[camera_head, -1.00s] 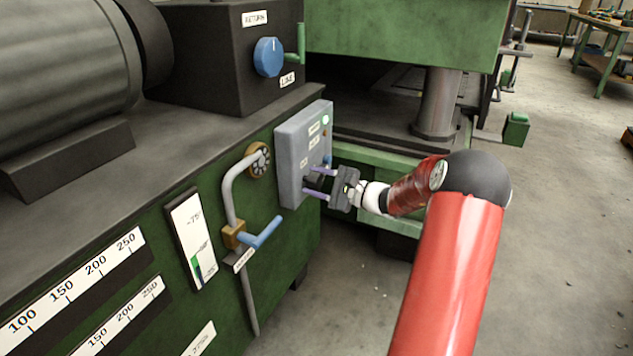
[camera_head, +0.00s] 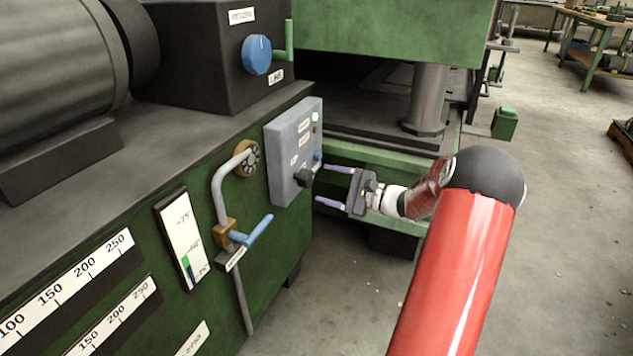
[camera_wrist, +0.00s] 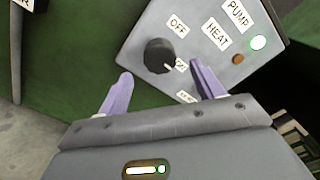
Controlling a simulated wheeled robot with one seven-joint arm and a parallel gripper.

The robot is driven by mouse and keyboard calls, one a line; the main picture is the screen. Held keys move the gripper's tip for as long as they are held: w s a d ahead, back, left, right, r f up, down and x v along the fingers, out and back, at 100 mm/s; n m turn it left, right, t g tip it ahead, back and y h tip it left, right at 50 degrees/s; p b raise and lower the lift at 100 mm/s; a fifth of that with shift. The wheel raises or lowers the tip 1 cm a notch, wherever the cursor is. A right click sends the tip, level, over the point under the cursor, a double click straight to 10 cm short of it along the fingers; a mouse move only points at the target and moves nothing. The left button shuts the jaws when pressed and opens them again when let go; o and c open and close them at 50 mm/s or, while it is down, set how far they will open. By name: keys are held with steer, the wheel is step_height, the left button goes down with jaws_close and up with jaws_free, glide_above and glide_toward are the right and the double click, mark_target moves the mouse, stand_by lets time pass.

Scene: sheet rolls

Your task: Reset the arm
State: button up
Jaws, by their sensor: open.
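My gripper (camera_head: 326,186) is open and empty, its two purple fingers pointing left toward the grey control box (camera_head: 281,171). The fingertips stand a short way off the box, apart from its black knob (camera_head: 304,177). In the wrist view my gripper (camera_wrist: 160,80) shows both fingers spread, with the black knob (camera_wrist: 159,55) beyond and between them, nothing held. The box face (camera_wrist: 205,72) carries labels reading OFF, HEAT and PUMP, a lit green lamp (camera_wrist: 258,43) and a dull orange lamp (camera_wrist: 238,59).
The green machine (camera_head: 150,225) fills the left side. A bent grey pipe (camera_head: 219,190) with a blue-handled valve (camera_head: 251,231) sticks out left of the box. A blue dial (camera_head: 257,55) sits above. Open concrete floor (camera_head: 570,220) lies to the right.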

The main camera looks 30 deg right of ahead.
steer(key=shift+s+d, duration=0.3)
steer(key=shift+s, duration=0.1)
steer(key=shift+a, duration=0.1)
steer(key=s+a+r+n+g+h+p, duration=0.1)
steer(key=s+a+r+n+g, duration=0.2)
steer(key=a, duration=0.4)
steer(key=s+a+n+g, duration=0.3)
steer(key=s+a+g, duration=0.1)
steer(key=a, duration=0.3)
steer(key=s+a+r+n+g+h+p, duration=0.1)
steer(key=s+a+r+n+g, duration=0.2)
steer(key=a, duration=0.4)
steer(key=s+r+n+h+p, duration=0.1)
steer(key=s+n+h, duration=0.3)
steer(key=s, duration=0.5)
steer(key=s+a+r+n+t+h+p, duration=0.1)
steer(key=s+r+n+h, duration=0.2)
steer(key=s, duration=0.7)
steer(key=shift+s+a+n+h, duration=0.25)
steer(key=shift+n+h, duration=0.75)
